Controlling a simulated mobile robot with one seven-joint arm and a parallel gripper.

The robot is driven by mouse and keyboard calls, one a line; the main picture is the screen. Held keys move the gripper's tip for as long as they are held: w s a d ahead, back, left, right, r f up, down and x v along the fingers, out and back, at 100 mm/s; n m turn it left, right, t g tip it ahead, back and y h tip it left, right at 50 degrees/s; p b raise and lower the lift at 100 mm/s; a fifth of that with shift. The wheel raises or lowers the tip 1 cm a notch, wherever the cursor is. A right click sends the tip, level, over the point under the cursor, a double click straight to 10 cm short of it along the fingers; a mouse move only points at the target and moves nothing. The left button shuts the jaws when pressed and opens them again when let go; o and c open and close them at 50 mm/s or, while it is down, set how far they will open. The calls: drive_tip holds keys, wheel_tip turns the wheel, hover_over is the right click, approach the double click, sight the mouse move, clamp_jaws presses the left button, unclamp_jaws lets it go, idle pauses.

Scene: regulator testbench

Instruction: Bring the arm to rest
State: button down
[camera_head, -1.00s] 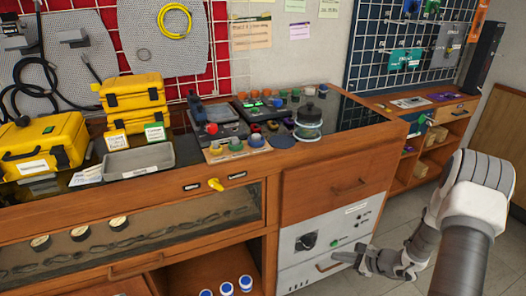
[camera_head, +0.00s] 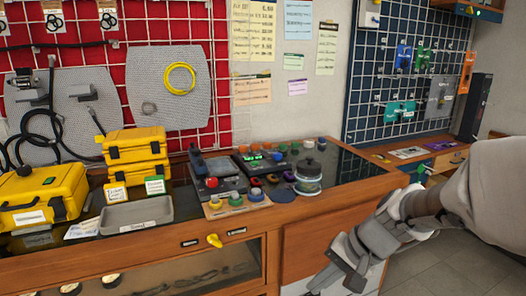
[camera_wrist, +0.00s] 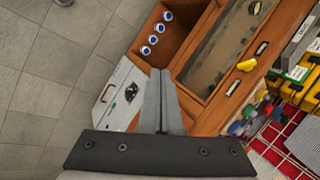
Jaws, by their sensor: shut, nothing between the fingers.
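My gripper (camera_head: 326,282) hangs in front of the wooden bench (camera_head: 330,213), low in the head view, near its drawer front and white panel. My grey and white arm reaches in from the right edge, bent. In the wrist view my gripper (camera_wrist: 160,75) has its two grey fingers together, with nothing held between them. Beyond the fingers lie the bench front, a white panel with a black knob (camera_wrist: 131,91) and the tiled floor. I see no contact between the gripper and the bench, though depth is hard to judge.
On the bench stand yellow cases (camera_head: 42,197), a grey tray (camera_head: 135,214), a glass jar (camera_head: 308,177) and knobbed devices (camera_head: 215,182). A yellow handle (camera_head: 214,240) sticks out in front. Blue-capped containers (camera_wrist: 153,39) sit in a shelf opening. Tiled floor (camera_wrist: 45,75) is clear.

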drive_tip(key=s+d+r+n+t+h+p, duration=0.1)
drive_tip(key=s+d+r+n+t+h, duration=0.2)
drive_tip(key=s+r+n+h, duration=0.75)
wheel_tip(320, 180, up, 18)
drive_tip(key=s+m+y+p, duration=0.2)
drive_tip(key=m+y+p, duration=0.2)
drive_tip(key=p, duration=1.5)
drive_tip(key=shift+s+f+y, duration=0.15)
drive_tip(key=shift+y, duration=0.4)
